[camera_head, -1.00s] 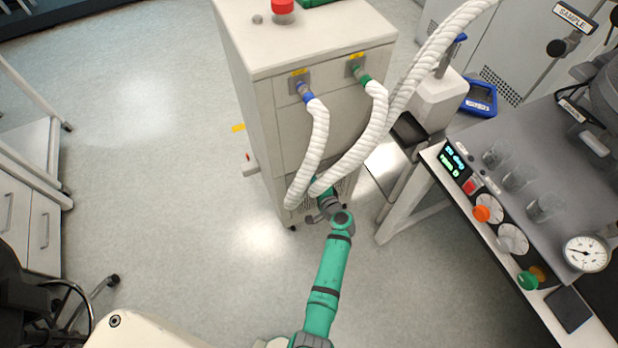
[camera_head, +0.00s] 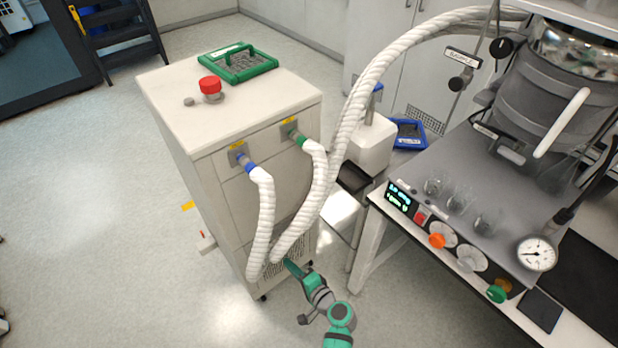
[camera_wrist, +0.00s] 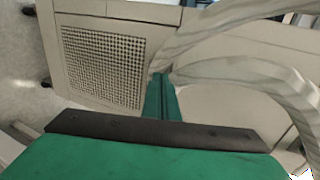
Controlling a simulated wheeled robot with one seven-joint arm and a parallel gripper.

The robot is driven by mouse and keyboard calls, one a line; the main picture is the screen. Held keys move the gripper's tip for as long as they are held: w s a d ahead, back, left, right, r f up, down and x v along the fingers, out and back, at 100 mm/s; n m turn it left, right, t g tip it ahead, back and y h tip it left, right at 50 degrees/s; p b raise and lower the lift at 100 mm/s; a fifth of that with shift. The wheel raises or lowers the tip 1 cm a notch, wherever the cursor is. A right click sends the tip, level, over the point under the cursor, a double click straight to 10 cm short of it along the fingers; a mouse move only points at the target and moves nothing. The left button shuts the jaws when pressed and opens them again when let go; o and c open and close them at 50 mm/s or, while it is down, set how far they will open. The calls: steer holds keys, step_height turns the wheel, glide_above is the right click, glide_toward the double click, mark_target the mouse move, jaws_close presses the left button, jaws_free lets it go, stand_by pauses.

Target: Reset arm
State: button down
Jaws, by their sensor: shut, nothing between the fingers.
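My green arm (camera_head: 340,318) rises from the bottom edge of the head view. My gripper (camera_head: 291,266) is at its end, low in front of the white cabinet (camera_head: 178,150), close to the lower bend of the white hoses. In the wrist view my gripper (camera_wrist: 161,82) shows as two green fingers closed together, with nothing between them. They point toward the cabinet's front, between its perforated grille (camera_wrist: 100,62) and a white hose (camera_wrist: 215,70). I cannot tell whether the fingertips touch the hose.
Two ribbed hoses (camera_head: 264,215) loop from the cabinet's front. The reactor bench (camera_head: 480,255) stands at the right with knobs, a gauge (camera_head: 537,254) and glass beakers. A blue tray (camera_head: 408,135) lies behind.

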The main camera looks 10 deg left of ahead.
steer(key=s+d+f+n+t+h, duration=0.15)
steer(key=s+d+h, duration=0.35)
steer(key=s, duration=0.5)
steer(key=s+d+f+n+h, duration=0.1)
steer(key=s+d+f+h, duration=0.15)
steer(key=s+d, duration=0.55)
steer(key=s+r+n+t+h, duration=0.1)
steer(key=s+r+n+t, duration=0.1)
steer(key=s+r, duration=0.6)
steer(key=s+r+n+t+h, duration=0.2)
steer(key=s+r, duration=0.6)
steer(key=r, duration=0.9)
steer(key=shift+s+d+n, duration=0.15)
steer(key=shift+d+n, duration=0.05)
steer(key=shift+n, duration=0.75)
